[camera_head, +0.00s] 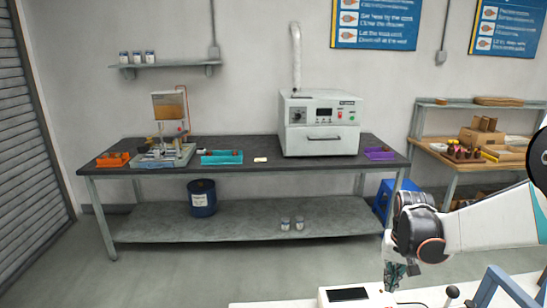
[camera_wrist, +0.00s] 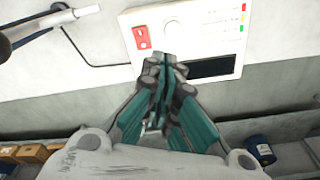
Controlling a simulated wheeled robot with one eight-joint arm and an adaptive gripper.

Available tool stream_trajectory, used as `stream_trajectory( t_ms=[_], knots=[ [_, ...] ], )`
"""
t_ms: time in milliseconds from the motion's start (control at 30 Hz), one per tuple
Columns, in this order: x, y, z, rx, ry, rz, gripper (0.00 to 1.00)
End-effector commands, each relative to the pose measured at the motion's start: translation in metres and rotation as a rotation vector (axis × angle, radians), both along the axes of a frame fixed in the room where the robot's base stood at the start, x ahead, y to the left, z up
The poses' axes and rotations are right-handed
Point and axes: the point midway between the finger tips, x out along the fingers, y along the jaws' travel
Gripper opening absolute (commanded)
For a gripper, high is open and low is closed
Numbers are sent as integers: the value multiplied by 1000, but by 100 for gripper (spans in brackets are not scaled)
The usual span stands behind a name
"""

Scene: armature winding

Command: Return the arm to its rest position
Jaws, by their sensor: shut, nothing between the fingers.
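My arm reaches in from the right edge in the head view. My gripper (camera_head: 395,272) hangs from its end, pointing down, close to a white control box (camera_head: 340,295) at the bottom edge. In the wrist view my gripper (camera_wrist: 165,62) has its teal-sided fingers together, with nothing between them. The fingertips appear in front of the control box (camera_wrist: 215,22), which has a red switch (camera_wrist: 141,37) and a dark display. I cannot tell whether the fingertips touch it.
A dark workbench (camera_head: 260,145) by the wall carries a white oven (camera_head: 320,125), a dispenser (camera_head: 168,118) and colored trays. A wooden shelf unit (camera_head: 450,160) stands at right. A black-knobbed lever (camera_head: 452,292) stands close to my gripper. Floor at left is clear.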

Motion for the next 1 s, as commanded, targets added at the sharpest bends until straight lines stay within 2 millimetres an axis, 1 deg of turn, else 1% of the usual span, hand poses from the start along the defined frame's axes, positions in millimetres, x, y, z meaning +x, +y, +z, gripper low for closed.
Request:
stream_trajectory(
  t_ms=[33,200,400,500,733,1000],
  knots=[
    [-8,11,14,-7,-22,33,0],
    [-32,40,52,-34,-101,143,0],
    [-65,71,87,-68,-194,269,0],
    [-83,85,99,-86,-242,329,0],
    [-125,107,113,-103,-345,355,0],
    [-170,126,113,-111,-463,365,0]
  ],
)
